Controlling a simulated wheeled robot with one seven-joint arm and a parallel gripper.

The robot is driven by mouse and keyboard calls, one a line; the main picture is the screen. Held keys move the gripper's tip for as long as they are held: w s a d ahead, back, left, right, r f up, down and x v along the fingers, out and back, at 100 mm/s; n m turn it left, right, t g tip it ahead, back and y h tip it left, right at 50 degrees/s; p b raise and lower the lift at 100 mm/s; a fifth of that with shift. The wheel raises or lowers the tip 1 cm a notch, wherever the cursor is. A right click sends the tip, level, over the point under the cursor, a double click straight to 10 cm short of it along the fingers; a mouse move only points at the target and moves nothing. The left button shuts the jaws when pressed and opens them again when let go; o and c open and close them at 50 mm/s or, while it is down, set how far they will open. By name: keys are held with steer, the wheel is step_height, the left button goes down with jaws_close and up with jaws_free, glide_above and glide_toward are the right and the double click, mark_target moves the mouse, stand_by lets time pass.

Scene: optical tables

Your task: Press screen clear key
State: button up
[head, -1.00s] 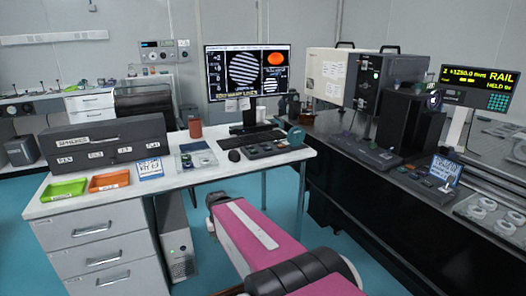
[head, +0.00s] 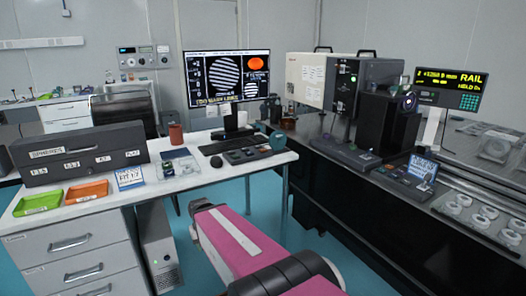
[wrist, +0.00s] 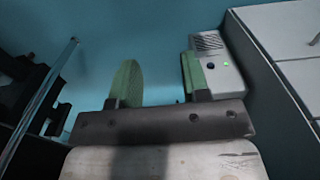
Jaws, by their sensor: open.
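The monitor (head: 228,79) stands on the white desk and shows striped circles and an orange disc. A black keyboard (head: 233,145) and a dark control pad with several keys (head: 248,155) lie in front of it. The yellow-lettered RAIL display (head: 448,89) at the right has a teal keypad (head: 469,102). No key is legible as the screen clear key. My gripper (wrist: 158,88) is open and empty in the wrist view, its green fingers apart above the blue floor.
A computer tower (wrist: 213,65) stands beyond the right finger in the wrist view. The white desk (head: 190,190) holds a green tray (head: 39,203), an orange tray (head: 87,192) and a dark drawer box (head: 80,155). A black optical bench (head: 345,185) with instruments runs along the right.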

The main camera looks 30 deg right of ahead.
jaws_close()
stand_by(1.5)
